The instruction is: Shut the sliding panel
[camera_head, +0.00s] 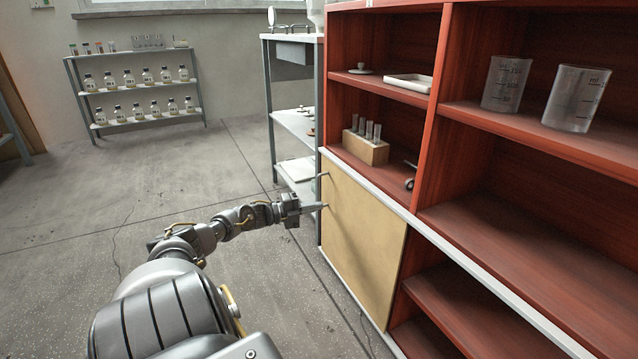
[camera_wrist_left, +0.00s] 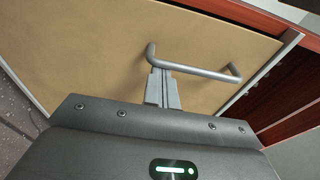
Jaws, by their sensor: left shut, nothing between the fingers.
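The tan sliding panel (camera_head: 362,240) covers the left part of the red cabinet's lower section, and the compartment to its right is open. A grey bar handle (camera_wrist_left: 205,72) is on the panel. It also shows near the panel's left edge in the head view (camera_head: 322,176). My left gripper (camera_head: 322,207) is shut and empty at the panel's left edge, by the handle. In the left wrist view its fingers (camera_wrist_left: 161,84) are together beside one end of the handle; whether they touch it I cannot tell. My right gripper is not in view.
The red cabinet's upper shelves hold two beakers (camera_head: 505,83), a test tube rack (camera_head: 365,148) and a white tray (camera_head: 408,83). A grey metal shelf (camera_head: 296,125) stands just left of the cabinet. A rack of bottles (camera_head: 135,95) stands far back. The floor at left is clear.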

